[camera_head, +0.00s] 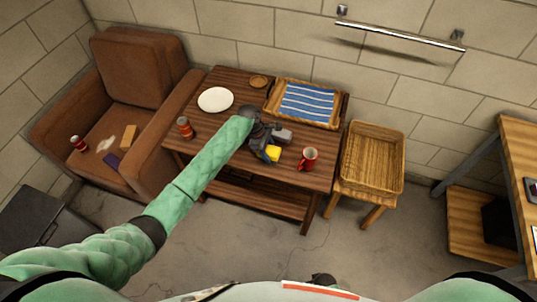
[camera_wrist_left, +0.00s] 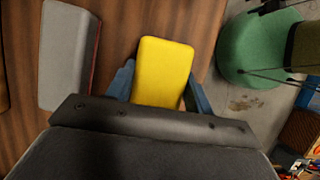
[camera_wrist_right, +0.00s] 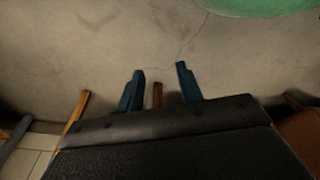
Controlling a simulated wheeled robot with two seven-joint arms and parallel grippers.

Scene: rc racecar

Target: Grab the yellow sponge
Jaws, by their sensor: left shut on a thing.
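The yellow sponge (camera_head: 273,154) is at the dark wooden table, near the red mug. My left gripper (camera_head: 265,153) is over the table with its fingers at the sponge. In the left wrist view the sponge (camera_wrist_left: 163,72) sits between the two blue fingers of the left gripper (camera_wrist_left: 158,88), one on each side, and the gripper is shut on it. Whether the sponge still touches the table is hard to tell. My right gripper (camera_wrist_right: 160,88) is open and empty, seen only in its own wrist view, with bare floor behind it.
A red mug (camera_head: 309,158) stands right of the sponge. A grey block (camera_wrist_left: 65,55) lies beside it. A white plate (camera_head: 215,99), a can (camera_head: 185,127) and a tray with a striped cloth (camera_head: 308,101) are on the table (camera_head: 210,147). A wicker basket (camera_head: 372,190) stands right.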

